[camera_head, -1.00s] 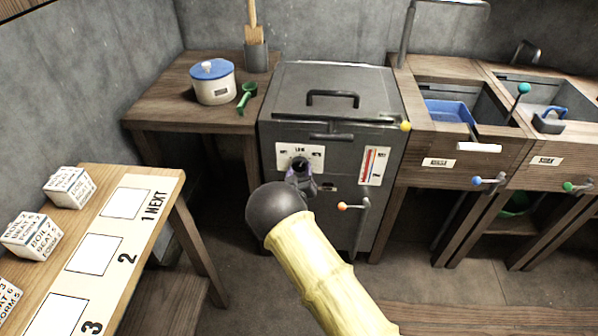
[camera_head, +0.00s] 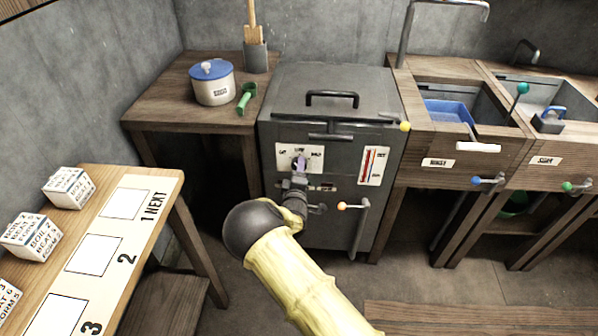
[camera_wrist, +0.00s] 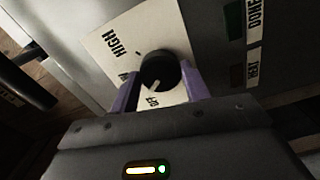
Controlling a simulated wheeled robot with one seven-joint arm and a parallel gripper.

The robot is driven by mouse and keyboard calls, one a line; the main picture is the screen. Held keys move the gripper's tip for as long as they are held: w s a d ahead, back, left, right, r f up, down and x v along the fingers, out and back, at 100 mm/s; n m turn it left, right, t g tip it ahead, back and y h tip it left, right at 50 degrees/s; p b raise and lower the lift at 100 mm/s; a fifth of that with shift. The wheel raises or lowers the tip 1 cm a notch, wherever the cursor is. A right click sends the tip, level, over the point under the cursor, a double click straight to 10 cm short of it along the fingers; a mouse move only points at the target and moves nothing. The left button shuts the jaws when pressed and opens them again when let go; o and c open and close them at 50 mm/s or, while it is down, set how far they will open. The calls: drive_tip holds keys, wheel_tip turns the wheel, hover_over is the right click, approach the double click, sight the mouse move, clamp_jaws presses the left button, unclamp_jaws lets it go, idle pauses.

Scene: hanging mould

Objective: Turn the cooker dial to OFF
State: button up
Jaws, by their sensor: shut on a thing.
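The cooker dial (camera_wrist: 160,70) is a round black knob on a white plate on the front of the grey cooker (camera_head: 330,90). In the wrist view, my gripper (camera_wrist: 158,88) has its two purple fingers on either side of the knob, shut on it. The knob's white mark points down, slightly left, toward the lowest label, which is small and looks like OFF. HIGH is printed at the plate's upper left. A middle label is partly hidden. In the head view, my gripper (camera_head: 300,165) covers part of the dial and its plate (camera_head: 283,152).
An orange-tipped lever (camera_head: 343,206) sticks out right of the dial, near my wrist. A side table holds a blue-lidded pot (camera_head: 213,85) and a green scoop (camera_head: 246,98). A table with printed blocks (camera_head: 68,187) stands at left.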

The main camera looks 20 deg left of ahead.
drive_tip(key=n, duration=0.5)
drive_tip(key=shift+f, duration=0.1)
idle(0.6)
drive_tip(key=o, duration=1)
drive_tip(key=p+v, duration=0.1)
drive_tip(key=v, duration=1.6)
drive_tip(key=shift+s+p, duration=0.25)
drive_tip(key=shift+p, duration=0.05)
drive_tip(key=shift+a, duration=0.1)
